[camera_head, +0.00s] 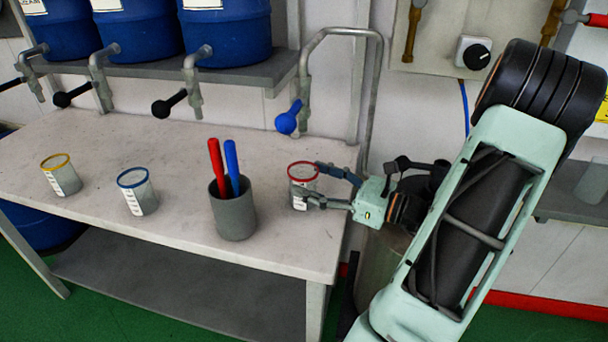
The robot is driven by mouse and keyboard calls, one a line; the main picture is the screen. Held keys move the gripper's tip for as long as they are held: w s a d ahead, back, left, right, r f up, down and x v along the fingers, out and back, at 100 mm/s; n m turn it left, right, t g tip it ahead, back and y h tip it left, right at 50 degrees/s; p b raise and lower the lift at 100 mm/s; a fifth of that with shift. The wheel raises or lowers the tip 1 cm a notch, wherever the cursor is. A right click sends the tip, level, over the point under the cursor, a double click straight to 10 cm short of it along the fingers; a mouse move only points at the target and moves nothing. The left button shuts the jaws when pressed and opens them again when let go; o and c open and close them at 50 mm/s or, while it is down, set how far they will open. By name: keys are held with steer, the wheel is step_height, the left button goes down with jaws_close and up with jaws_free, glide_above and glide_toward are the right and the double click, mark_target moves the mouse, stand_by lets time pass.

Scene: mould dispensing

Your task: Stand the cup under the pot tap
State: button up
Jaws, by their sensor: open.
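A clear cup with a red rim (302,179) and a white label stands upright near the right end of the white table (270,140). My gripper (314,182) reaches in from the right, its fingers open on either side of this cup. Contact with the cup cannot be told. Part of the cup is hidden by the near finger. A grey metal pot (380,262) stands partly hidden behind my arm, right of the table. A black-handled fitting (405,163) shows just above my gripper; I cannot tell whether it is the pot's tap.
A yellow-rimmed cup (60,175), a blue-rimmed cup (136,191) and a grey holder (233,213) with red and blue sticks stand on the table. Blue drums with black-handled taps line the shelf (258,75).

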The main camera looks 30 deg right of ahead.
steer(key=p+v, duration=0.1)
steer(key=v, duration=0.8)
steer(key=shift+s, duration=0.1)
